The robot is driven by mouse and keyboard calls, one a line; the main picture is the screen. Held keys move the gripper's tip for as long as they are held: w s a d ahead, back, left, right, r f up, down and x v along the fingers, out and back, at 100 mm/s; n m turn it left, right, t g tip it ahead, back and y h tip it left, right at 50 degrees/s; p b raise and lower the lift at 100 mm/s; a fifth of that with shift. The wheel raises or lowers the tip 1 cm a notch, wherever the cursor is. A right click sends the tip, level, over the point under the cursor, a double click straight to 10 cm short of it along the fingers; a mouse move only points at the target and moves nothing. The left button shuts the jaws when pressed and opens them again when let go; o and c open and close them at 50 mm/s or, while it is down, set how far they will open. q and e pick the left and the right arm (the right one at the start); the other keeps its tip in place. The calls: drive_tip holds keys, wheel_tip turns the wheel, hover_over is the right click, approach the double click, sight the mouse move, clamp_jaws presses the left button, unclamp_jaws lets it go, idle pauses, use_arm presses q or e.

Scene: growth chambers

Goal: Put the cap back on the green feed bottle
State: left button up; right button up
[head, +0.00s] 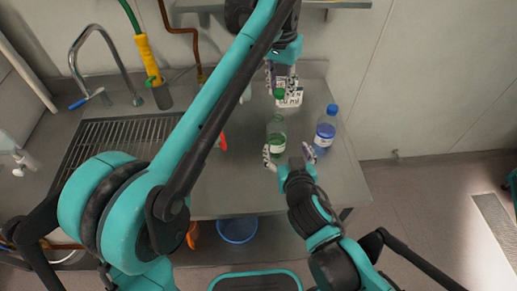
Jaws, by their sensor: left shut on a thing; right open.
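The green feed bottle (276,133) stands upright on the steel counter, a translucent green bottle with a pale label. My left gripper (281,88) is above and behind it, shut on the green cap (280,95). The cap is apart from the bottle in the picture. My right gripper (288,154) is open at the bottle's lower front, one patterned finger at its left and the other to its right. I cannot tell whether either finger touches it.
A blue bottle (325,131) with a blue cap stands close to the right of my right gripper. A sink tap (108,62) and drain grid (110,140) are at left. A blue bowl (237,229) sits below the counter.

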sight(277, 131)
use_arm(q)
drive_tip(key=shift+s+r, duration=0.25)
drive_tip(key=shift+r, duration=0.05)
use_arm(e)
drive_tip(key=shift+a, duration=0.4)
drive_tip(key=shift+x, duration=6.05)
drive_tip(key=shift+r, duration=0.1)
drive_tip(key=c, duration=1.8)
use_arm(q)
drive_tip(key=shift+w+f, duration=0.15)
drive_tip(key=shift+f, duration=2.35)
